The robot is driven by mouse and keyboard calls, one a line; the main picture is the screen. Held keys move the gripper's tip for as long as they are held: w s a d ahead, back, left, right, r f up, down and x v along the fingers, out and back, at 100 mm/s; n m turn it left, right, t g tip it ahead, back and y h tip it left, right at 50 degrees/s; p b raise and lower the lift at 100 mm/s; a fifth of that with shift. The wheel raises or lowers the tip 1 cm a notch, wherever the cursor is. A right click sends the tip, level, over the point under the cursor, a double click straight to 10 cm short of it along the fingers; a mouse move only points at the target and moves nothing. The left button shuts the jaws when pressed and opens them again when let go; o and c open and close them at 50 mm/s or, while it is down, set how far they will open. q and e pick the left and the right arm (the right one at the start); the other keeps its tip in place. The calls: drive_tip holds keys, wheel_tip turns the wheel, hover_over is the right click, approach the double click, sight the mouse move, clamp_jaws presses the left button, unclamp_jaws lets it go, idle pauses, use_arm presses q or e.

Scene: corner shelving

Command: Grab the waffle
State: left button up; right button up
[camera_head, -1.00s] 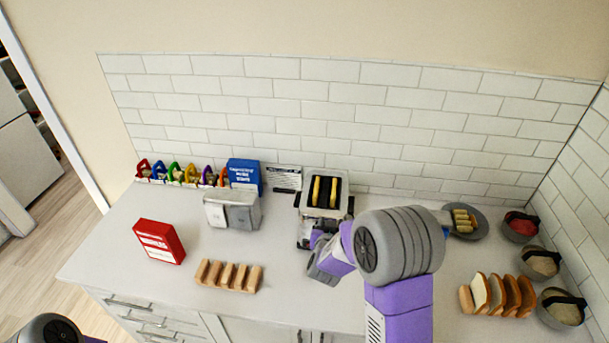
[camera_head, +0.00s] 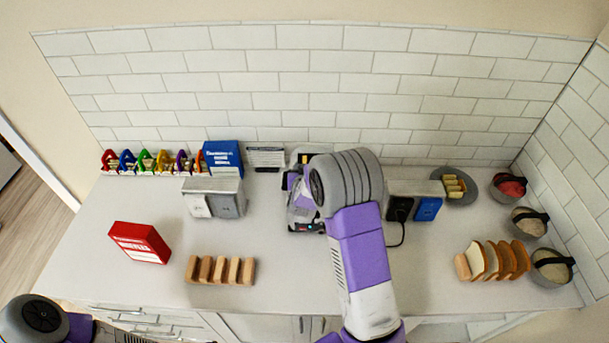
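The toaster (camera_head: 297,157) stands at the back middle of the counter, mostly hidden behind my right arm. A little of its silver top edge and dark slot area shows. The yellowish waffle-like slices seen in its slots earlier are now covered by my arm. My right gripper (camera_head: 301,196) is at the toaster, over or in front of it. Its fingertips are hidden, so I cannot tell whether it is open or holds anything. A red box (camera_head: 140,243) with white lettering tilts on the counter at left. A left arm link shows at the bottom left; my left gripper is out of view.
Double-sided grey-white dispenser (camera_head: 213,203) and wooden rack (camera_head: 220,270) stand left of the toaster. A black-and-blue outlet box (camera_head: 428,208), plate of yellow pieces (camera_head: 467,196), bread slices (camera_head: 503,261) and bowls (camera_head: 551,268) are at right. The front middle counter is clear.

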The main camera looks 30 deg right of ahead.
drive_tip(key=shift+w, duration=0.15)
drive_tip(key=shift+c, duration=1)
clamp_jaws()
